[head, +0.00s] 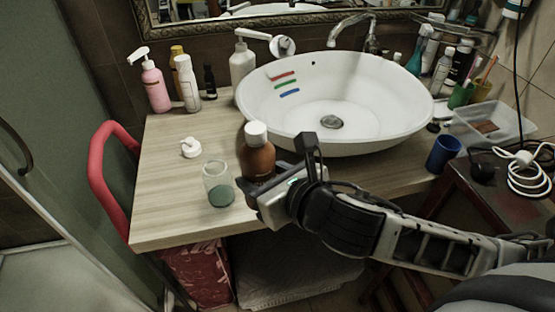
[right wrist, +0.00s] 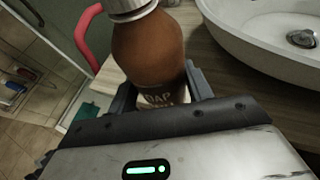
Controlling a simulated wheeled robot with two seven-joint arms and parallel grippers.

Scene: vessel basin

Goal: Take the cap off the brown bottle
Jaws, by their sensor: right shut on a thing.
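The brown bottle (head: 256,160) stands upright near the front edge of the wooden counter, in front of the basin. Its white cap (head: 256,133) is on its neck. My right gripper (head: 268,190) is shut on the bottle's lower body, coming from the right. In the right wrist view the brown bottle (right wrist: 150,50) sits between the two fingers (right wrist: 158,88), with part of a label showing and the cap (right wrist: 130,8) cut by the top edge. My left gripper is not in view.
A glass jar (head: 218,185) stands close to the bottle's left. A white pump head (head: 190,148) lies behind it. The white basin (head: 345,143) is behind and right of the bottle. A red rail (head: 97,180) borders the counter's left side. A blue cup (head: 442,154) stands at the right.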

